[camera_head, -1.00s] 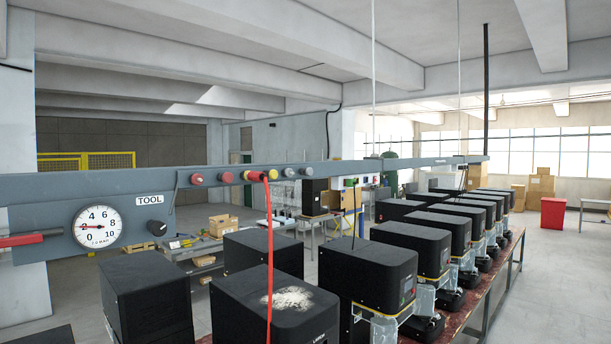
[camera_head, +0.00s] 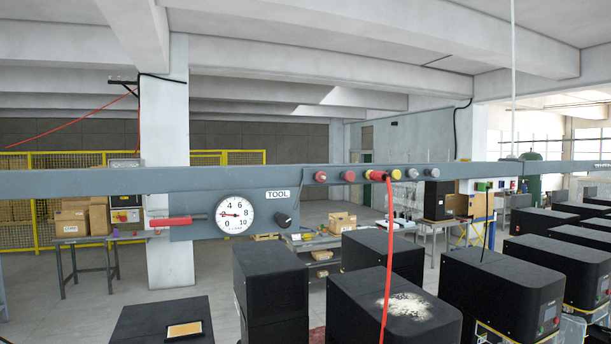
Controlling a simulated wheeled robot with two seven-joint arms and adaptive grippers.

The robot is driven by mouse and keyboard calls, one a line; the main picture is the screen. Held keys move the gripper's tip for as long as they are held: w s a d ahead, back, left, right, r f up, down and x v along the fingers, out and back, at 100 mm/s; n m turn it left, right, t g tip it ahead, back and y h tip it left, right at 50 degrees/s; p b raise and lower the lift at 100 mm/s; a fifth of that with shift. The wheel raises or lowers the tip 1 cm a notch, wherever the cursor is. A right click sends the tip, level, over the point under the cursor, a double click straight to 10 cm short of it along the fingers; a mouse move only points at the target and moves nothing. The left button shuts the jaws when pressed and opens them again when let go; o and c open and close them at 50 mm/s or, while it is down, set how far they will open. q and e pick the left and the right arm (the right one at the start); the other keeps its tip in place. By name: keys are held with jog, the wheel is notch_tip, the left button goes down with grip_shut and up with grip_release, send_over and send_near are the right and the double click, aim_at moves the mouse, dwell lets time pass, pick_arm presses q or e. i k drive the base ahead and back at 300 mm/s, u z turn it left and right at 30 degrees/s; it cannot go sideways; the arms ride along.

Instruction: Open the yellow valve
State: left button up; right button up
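A long grey rail (camera_head: 90,183) crosses the view and carries a row of small round fittings. One fitting with a yellow body (camera_head: 378,177) sits mid-row, and a red hose (camera_head: 388,265) hangs down from it. I cannot tell whether this fitting is the valve or how it is set. A red lever (camera_head: 171,222) points left from the grey panel (camera_head: 190,232) under the rail, beside a round gauge (camera_head: 236,215). A black knob (camera_head: 284,219) sits under the TOOL label (camera_head: 278,195). Neither of my grippers is in view.
Black machines (camera_head: 395,300) stand in rows below the rail, one with pale powder on top. A white pillar (camera_head: 168,130), a yellow fence (camera_head: 20,220) and a table with boxes (camera_head: 85,240) stand behind at left. Open floor shows at lower left.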

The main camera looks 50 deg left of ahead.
aim_at(395, 174)
jog(key=u, duration=1.8)
